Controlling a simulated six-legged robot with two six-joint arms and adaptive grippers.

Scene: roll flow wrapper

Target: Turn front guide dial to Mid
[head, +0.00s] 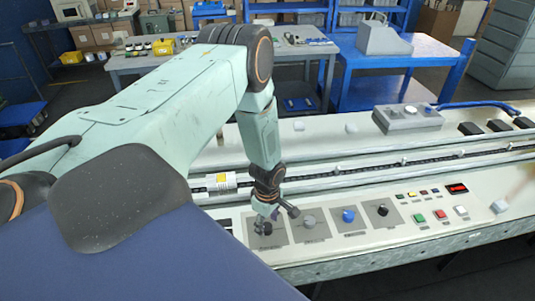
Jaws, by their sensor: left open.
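A row of dials sits on the machine's sloped front panel: a dark dial (263,227), a grey dial (309,221), a blue dial (348,215) and a black dial (382,210). Each stands on its own grey plate. The labels are too small to read, so I cannot tell which is the front guide dial or its setting. My left gripper (274,216) is open, pointing down over the leftmost, dark dial and partly hiding it. I cannot tell whether its fingers touch the dial. My right gripper is not in view.
Right of the dials are a green button (419,218), a red button (440,215) and a red display (457,188). Rails and a chain run behind the panel, with a yellow-and-white block (222,182) left of my wrist. A grey control box (408,117) stands farther back.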

